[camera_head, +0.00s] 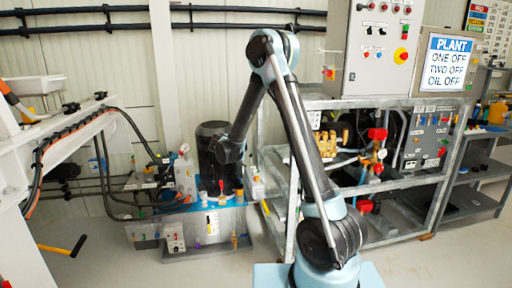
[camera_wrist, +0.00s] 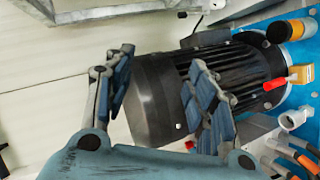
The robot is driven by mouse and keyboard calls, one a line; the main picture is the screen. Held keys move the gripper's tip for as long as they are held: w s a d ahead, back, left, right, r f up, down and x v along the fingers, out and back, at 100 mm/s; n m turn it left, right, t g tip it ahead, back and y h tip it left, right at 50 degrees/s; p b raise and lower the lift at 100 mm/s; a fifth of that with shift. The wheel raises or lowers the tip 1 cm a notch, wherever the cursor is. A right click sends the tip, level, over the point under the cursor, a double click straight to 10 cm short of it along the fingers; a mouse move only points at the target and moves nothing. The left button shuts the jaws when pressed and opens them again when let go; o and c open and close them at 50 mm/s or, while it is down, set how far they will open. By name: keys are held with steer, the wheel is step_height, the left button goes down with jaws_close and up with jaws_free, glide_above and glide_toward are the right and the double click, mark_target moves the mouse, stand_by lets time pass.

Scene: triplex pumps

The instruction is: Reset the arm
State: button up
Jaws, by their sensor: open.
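My arm (camera_head: 312,150) stands in the middle of the head view, rising from its light-blue base to a high bend and folding back down to the left. My gripper (camera_wrist: 162,85) is open in the wrist view, its two padded blue-grey fingers apart with nothing held between them. In the head view the gripper end hangs low by the pump unit, small and dark. A black finned motor (camera_wrist: 150,97) lies behind the fingers in the wrist view; I cannot tell whether they touch it. The motor also shows in the head view (camera_head: 211,130), partly behind my wrist.
A blue-topped pump unit (camera_head: 150,232) with valves stands at left centre. A grey metal frame (camera_head: 385,103) with pump parts and a control cabinet (camera_head: 372,45) stands close at right. A white structure (camera_head: 70,150) with hoses is at left. Open floor shows at lower left.

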steer(key=s+d+r+m+g, duration=0.1)
steer(key=s+d+r, duration=0.15)
steer(key=d, duration=0.25)
steer(key=s+d+r+m+g+h, duration=0.1)
steer(key=s+d+r, duration=0.1)
steer(key=s+d, duration=0.15)
steer(key=s+d+r+m+g, duration=0.1)
steer(key=s+d+r, duration=0.1)
steer(key=d, duration=0.4)
steer(key=s+d+m+g, duration=0.4)
steer(key=s+d, duration=0.8)
steer(key=s, duration=0.3)
steer(key=s+d+f+m+g+y, duration=0.1)
steer(key=s+f, duration=0.2)
steer(key=s, duration=0.7)
steer(key=s+d+f+m+g+y, duration=0.1)
steer(key=s+d+f+m+g, duration=0.1)
steer(key=s, duration=0.8)
steer(key=s+d+f+m+g+y, duration=0.1)
steer(key=s+f, duration=0.3)
steer(key=s, duration=0.6)
steer(key=shift+s+d+f+m+y, duration=0.15)
steer(key=shift+s+d+m+y, duration=0.15)
steer(key=shift+d+m, duration=0.3)
steer(key=shift+a, duration=0.1)
